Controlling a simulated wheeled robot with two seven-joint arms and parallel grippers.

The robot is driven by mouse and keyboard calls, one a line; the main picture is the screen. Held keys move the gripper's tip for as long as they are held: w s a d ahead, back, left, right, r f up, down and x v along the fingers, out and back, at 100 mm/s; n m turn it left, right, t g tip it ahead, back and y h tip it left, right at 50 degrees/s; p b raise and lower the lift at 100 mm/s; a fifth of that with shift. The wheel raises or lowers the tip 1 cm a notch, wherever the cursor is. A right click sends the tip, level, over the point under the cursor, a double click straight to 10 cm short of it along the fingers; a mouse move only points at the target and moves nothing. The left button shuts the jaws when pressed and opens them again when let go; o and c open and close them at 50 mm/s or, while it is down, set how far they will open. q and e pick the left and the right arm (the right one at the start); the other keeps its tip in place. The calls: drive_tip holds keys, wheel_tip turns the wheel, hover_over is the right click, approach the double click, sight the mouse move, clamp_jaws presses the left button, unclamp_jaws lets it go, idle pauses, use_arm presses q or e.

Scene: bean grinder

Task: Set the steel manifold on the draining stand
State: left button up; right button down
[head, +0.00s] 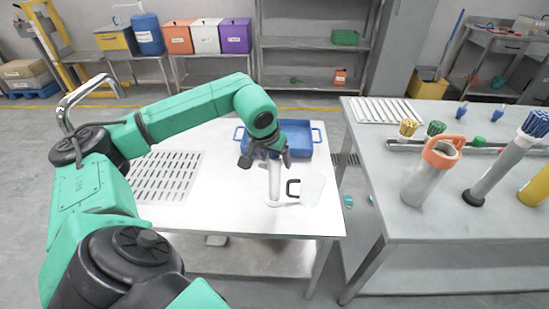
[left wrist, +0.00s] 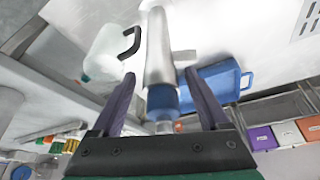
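The steel manifold (head: 274,180) looks like a pale metal tube, standing on the white tabletop below my left gripper. In the left wrist view the metal tube (left wrist: 160,50) has a blue band and lies between the two fingers. My left gripper (head: 266,160) has its fingers apart, one on each side of the tube; small gaps show in the wrist view (left wrist: 161,78). The gripper partly hides the tube's upper end in the head view. A slotted draining surface (head: 165,177) is at the left of the table; I cannot tell whether it is the draining stand. My right gripper is out of view.
A clear jug with a black handle (head: 312,188) stands close to the right of the tube. A blue tray (head: 302,143) lies behind it. A chrome tap (head: 82,93) is at the far left. The right table (head: 420,225) holds a ribbed rack (head: 386,110), bottles and brushes.

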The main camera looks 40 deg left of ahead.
use_arm(q)
drive_tip(key=shift+r, duration=0.2)
drive_tip(key=v, duration=1.1)
drive_tip(key=shift+s+r, duration=0.2)
drive_tip(key=shift+r, duration=0.2)
